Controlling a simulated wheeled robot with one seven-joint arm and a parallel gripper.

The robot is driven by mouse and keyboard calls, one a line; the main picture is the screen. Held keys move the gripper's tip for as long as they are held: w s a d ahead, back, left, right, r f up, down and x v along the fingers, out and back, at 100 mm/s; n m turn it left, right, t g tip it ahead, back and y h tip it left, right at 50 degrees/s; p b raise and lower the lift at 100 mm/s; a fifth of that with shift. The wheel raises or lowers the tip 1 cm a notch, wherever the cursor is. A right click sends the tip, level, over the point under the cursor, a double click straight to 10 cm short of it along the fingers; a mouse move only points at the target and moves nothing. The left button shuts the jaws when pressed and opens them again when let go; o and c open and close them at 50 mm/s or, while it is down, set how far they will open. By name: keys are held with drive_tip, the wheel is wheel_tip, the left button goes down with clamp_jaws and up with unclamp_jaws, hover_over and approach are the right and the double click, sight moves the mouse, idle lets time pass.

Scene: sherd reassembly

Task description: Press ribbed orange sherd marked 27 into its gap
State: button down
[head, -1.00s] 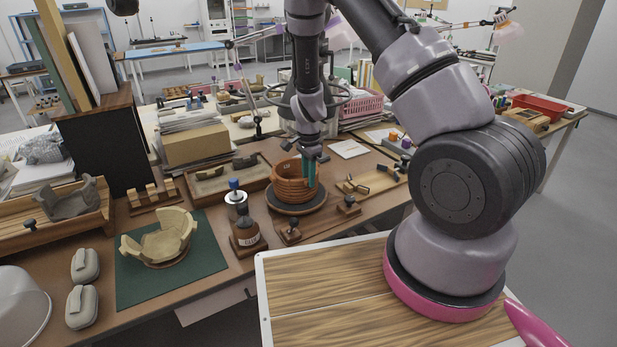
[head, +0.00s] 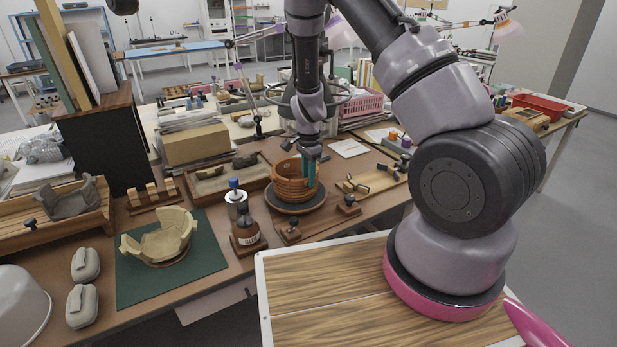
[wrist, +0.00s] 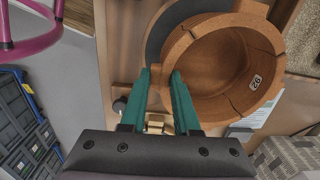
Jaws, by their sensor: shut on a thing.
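The ribbed orange vessel (head: 290,188) stands on a dark round turntable (head: 296,208) on the workbench. In the wrist view the vessel (wrist: 215,75) is seen from above, with dark seams in its wall and a small white number label inside. My gripper (head: 311,171) is at the vessel's right side, its teal fingers pointing down. In the wrist view my gripper (wrist: 160,74) has its fingertips at the wall, shut on an orange piece there, taken to be the sherd. The fingers largely hide it, and no 27 can be read. I cannot tell whether it sits flush.
A bottle (head: 247,236) and a blue-capped jar (head: 236,198) stand left of the turntable. Small wooden stands (head: 290,231) are close in front. A pale bowl of sherds (head: 160,245) rests on a green mat (head: 200,286). A pink basket (head: 362,107) stands behind.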

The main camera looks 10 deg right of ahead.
drive_tip(key=shift+f, duration=0.1)
drive_tip(key=c, duration=0.6)
unclamp_jaws()
wheel_tip(320, 180, up, 11)
drive_tip(key=shift+f, duration=0.1)
